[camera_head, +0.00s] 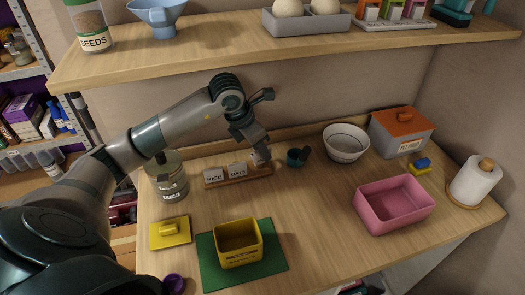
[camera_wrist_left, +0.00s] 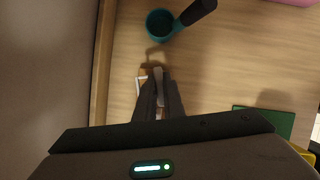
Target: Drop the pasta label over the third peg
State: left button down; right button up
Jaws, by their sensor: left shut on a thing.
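A low wooden label rack (camera_head: 237,178) stands at the back of the counter, with a RICE label (camera_head: 214,177) and an OATS-like label (camera_head: 237,171) on its left and middle places. My left gripper (camera_head: 260,157) is shut at the rack's right end, over the third place. It holds a small pale tag, taken as the pasta label (camera_head: 256,160); its lettering is too small to read. In the wrist view the gripper (camera_wrist_left: 159,80) has the pale piece between its fingertips. The third peg is hidden by the gripper and tag. My right gripper is not in view.
A teal scoop or cup (camera_head: 297,157) stands just right of the rack; a white bowl (camera_head: 345,143) is farther right. A jar (camera_head: 168,182) is at the left. A yellow bin (camera_head: 238,243) on a green mat (camera_head: 275,262) and a pink bin (camera_head: 394,205) are in front.

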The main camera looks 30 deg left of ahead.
pick_arm(q)
jog(key=shift+b, duration=0.3)
dwell(0.6)
jog(key=shift+s+a+f+b, duration=0.1)
jog(key=shift+a+f+b, duration=0.05)
jog(key=shift+a+b, duration=0.15)
jog(key=shift+f, duration=0.2)
